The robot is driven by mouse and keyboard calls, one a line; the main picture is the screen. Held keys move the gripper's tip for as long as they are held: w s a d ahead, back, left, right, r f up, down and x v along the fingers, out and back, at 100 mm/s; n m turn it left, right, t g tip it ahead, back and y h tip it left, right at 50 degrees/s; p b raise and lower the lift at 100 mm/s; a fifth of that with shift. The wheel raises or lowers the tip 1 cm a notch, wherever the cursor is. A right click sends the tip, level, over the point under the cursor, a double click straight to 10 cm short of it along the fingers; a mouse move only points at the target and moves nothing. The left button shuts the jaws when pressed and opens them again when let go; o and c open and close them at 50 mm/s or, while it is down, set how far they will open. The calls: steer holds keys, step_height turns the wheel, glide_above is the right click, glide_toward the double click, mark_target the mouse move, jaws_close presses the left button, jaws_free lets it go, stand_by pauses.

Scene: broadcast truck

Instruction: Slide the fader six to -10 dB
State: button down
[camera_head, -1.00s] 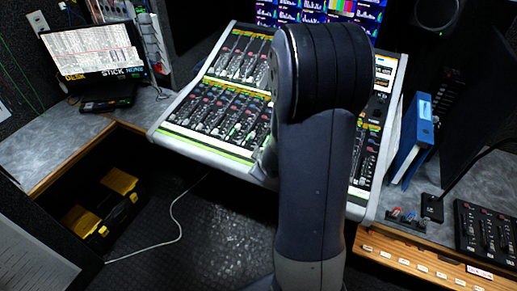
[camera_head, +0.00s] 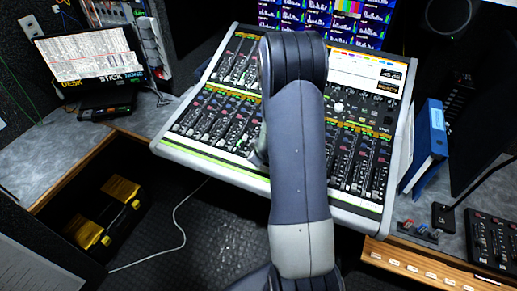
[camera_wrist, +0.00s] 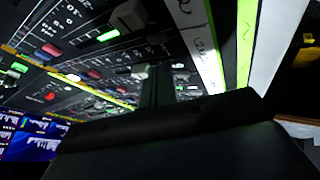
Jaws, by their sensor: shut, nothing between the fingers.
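The mixing console (camera_head: 215,160) stands on the desk, with rows of faders on its sloped face. My arm crosses in front of its middle and hides several faders. I cannot tell which one is fader six. In the wrist view my gripper (camera_wrist: 156,84) is shut and empty, a dark narrow shape low over the console face. A pale fader cap (camera_wrist: 140,71) shows right beside the fingertips; I cannot tell whether they touch. The dB marks are too small to read.
A blue binder (camera_head: 430,135) and a small control box (camera_head: 492,240) are at the right. A yellow and black case (camera_head: 110,210) and a white cable (camera_head: 180,225) are on the floor.

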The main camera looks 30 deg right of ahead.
steer(key=shift+w+d+r+p, duration=0.15)
steer(key=shift+w+d+p, duration=0.1)
steer(key=shift+d+p, duration=0.05)
steer(key=shift+w+d, duration=0.25)
steer(key=shift+d, duration=0.05)
stand_by(0.3)
